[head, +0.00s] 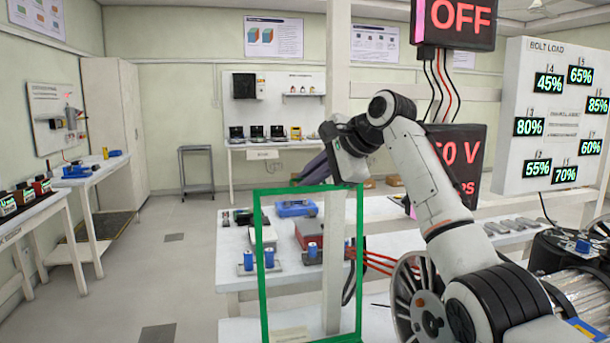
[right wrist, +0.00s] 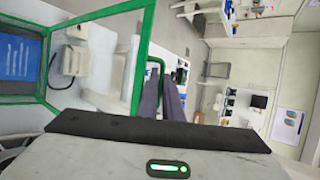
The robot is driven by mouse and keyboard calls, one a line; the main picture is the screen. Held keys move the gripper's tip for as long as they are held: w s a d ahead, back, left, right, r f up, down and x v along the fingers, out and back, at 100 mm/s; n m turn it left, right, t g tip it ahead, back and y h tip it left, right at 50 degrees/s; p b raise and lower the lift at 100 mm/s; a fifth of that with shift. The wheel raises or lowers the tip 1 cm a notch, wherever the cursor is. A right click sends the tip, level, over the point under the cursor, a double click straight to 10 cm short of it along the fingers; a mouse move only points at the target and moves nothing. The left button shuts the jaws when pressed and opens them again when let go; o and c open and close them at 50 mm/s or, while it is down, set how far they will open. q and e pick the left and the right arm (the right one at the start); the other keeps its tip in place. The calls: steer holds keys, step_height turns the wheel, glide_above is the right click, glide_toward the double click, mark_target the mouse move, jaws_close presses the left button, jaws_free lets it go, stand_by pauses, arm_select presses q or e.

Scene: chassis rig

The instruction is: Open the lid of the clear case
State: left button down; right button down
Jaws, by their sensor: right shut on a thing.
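The lid of the clear case (head: 359,250) shows in the head view as a green-edged clear panel standing steeply upright at the lower middle, with its lower part cut off by the picture edge. In the right wrist view green edges of the case (right wrist: 140,62) run along the left side. My right gripper (head: 318,172) is at the lid's top edge, coming from the upper right. In the right wrist view its two dark fingers are closed around a small green handle (right wrist: 155,66). The case's body is mostly out of view. My left gripper is not in view.
A white post (head: 338,60) rises behind the gripper. Dark OFF and voltage signs (head: 457,22) hang beside my right arm. Open floor lies left.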

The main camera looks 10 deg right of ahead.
steer(key=shift+w+f, duration=0.2)
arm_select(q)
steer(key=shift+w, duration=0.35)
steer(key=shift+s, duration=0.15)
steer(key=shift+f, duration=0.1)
arm_select(e)
steer(key=c, duration=2.2)
jaws_free()
